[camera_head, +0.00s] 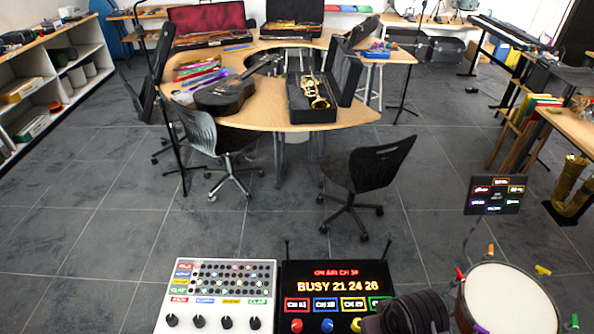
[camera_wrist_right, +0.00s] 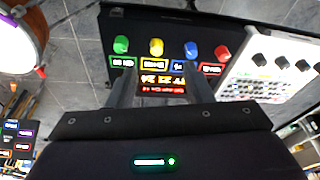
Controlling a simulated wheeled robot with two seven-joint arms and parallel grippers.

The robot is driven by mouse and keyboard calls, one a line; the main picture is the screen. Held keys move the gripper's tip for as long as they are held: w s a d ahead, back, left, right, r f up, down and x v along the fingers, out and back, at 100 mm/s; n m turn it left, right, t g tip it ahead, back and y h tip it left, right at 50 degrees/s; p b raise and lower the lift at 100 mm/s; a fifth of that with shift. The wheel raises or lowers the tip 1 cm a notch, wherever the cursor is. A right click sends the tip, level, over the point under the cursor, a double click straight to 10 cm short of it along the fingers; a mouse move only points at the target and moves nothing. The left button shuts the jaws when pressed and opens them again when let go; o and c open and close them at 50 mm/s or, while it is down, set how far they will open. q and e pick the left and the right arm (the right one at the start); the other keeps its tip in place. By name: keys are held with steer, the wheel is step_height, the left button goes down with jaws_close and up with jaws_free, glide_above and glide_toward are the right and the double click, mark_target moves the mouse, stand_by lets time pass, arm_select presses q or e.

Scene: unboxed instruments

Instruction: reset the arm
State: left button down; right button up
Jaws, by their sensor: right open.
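My right gripper (camera_wrist_right: 160,92) is open, with its two fingers apart and nothing seen between them. In the head view my dark right wrist (camera_head: 408,314) is over the lower right corner of a black channel box (camera_head: 283,282). The box has a lit display reading BUSY 21 24 26, with framed labels below it. Red (camera_head: 297,325), blue (camera_head: 327,325) and yellow (camera_head: 356,324) knobs show in the head view. The green knob (camera_wrist_right: 121,44) shows only in the wrist view; my arm hides its place in the head view. My left gripper is not in view.
A white drum machine (camera_head: 215,312) with dark knobs stands left of the box. A drum (camera_head: 508,300) with coloured pegs is close on the right, with a lit panel (camera_head: 495,194) behind it. A chair (camera_head: 372,165) and a curved instrument table (camera_head: 350,115) are farther off across open floor.

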steer(key=s+d+r, duration=0.2)
steer(key=d+r, duration=0.1)
step_height(320, 180, down, 40)
steer(key=s+b, duration=0.3)
steer(key=b, duration=0.6)
steer(key=s+d+f+g+b, duration=0.1)
steer(key=s+d+f+b, duration=0.1)
steer(key=s+f, duration=0.7)
steer(key=s+d+f+b, duration=0.1)
steer(key=s+f+b, duration=0.2)
steer(key=s+f, duration=0.6)
step_height(320, 180, down, 4)
steer(key=shift+s+d+f+g+h, duration=0.25)
steer(key=shift+s+d+g+h, duration=0.05)
steer(key=shift+d+g, duration=0.1)
